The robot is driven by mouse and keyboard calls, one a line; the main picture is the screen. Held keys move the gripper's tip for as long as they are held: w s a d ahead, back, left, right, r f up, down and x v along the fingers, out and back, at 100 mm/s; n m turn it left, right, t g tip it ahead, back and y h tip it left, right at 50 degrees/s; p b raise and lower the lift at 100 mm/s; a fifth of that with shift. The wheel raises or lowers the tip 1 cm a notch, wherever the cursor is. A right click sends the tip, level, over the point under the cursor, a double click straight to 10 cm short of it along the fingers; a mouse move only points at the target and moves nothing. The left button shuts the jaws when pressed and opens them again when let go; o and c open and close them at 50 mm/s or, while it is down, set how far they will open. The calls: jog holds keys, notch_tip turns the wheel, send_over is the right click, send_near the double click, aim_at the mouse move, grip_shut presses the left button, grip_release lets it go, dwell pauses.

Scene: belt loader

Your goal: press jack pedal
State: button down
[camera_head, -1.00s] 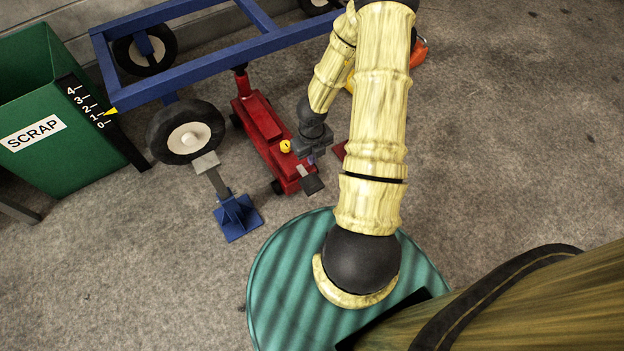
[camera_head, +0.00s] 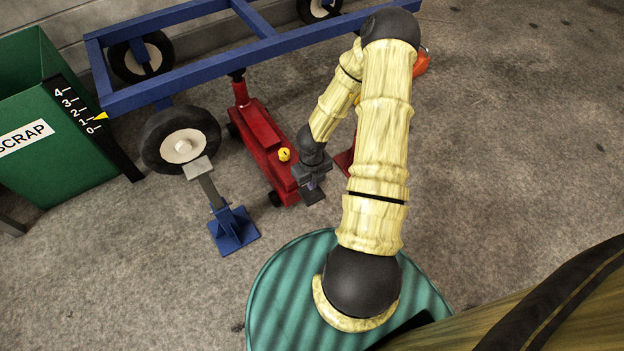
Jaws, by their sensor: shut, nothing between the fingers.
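The red floor jack (camera_head: 258,135) stands on the floor with its lifting post under the blue cart frame (camera_head: 200,74). A small yellow cap (camera_head: 284,154) sits on its body. The jack pedal (camera_head: 314,196) is a dark grey pad at its near end. My gripper (camera_head: 314,182) is shut and empty, just above or on the pedal in the picture. I cannot tell whether they touch. The gripper and wrist hide part of the pedal's link. A yellow pointer (camera_head: 100,117) stands near the 1 on the black scale (camera_head: 80,118).
A blue stand (camera_head: 233,226) with a grey top is left of the jack, near the cart's wheel (camera_head: 181,142). A green SCRAP bin (camera_head: 50,150) is at the left. A ribbed teal drum top (camera_head: 290,300) is at the front. The floor at right is clear.

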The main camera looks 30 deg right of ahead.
aim_at(312, 193)
jog(key=shift+f+b, duration=1.2)
jog(key=shift+f, duration=0.7)
jog(key=shift+d+f, duration=0.1)
